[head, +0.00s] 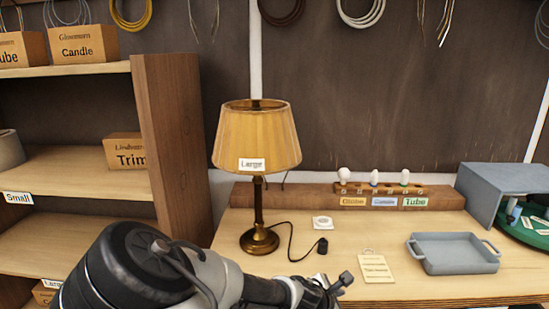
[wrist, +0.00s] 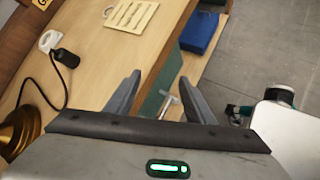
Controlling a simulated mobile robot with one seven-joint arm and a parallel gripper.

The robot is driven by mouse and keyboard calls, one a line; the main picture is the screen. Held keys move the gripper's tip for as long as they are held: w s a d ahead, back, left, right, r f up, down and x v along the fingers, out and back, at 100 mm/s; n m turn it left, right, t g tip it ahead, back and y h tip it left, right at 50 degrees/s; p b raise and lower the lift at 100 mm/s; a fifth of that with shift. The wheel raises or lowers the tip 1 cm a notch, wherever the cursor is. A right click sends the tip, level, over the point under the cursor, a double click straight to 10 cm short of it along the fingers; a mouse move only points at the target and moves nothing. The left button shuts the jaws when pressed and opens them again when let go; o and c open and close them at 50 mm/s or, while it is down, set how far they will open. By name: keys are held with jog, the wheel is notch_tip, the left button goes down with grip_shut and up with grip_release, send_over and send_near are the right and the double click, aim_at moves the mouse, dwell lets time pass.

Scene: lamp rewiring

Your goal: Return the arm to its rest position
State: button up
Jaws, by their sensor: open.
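My gripper (head: 338,284) is at the front edge of the workbench, low in the head view, right of the lamp's foot. In the wrist view its two fingers (wrist: 160,84) are spread apart with nothing held between them. My arm reaches in from the lower left of the head view. The brass table lamp (head: 258,205) stands upright on the bench, with a yellow shade labelled "Large". Its dark cord runs right to a black plug (head: 322,246), which also shows in the wrist view (wrist: 66,58).
A bulb rack (head: 376,189) stands behind. Wooden shelves (head: 75,165) with boxes rise at left. Grey floor (wrist: 265,50) is open beyond the bench edge.

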jog(key=s+a+r+m+g+y+p, duration=0.2)
jog(key=s+a+r+m+g+y, duration=0.25)
jog(key=s+r+m, duration=0.55)
jog(key=s+r+m+t+y+p, duration=0.1)
jog(key=s+r+m, duration=0.4)
jog(key=r, duration=0.6)
jog(key=s+r+m+t+y+p, duration=0.1)
jog(key=s+r+m, duration=0.4)
jog(key=r, duration=0.6)
jog(key=shift+s+t+p, duration=0.55)
jog(key=shift+s+t, duration=0.15)
jog(key=shift+t, duration=0.25)
jog(key=shift+d, duration=0.1)
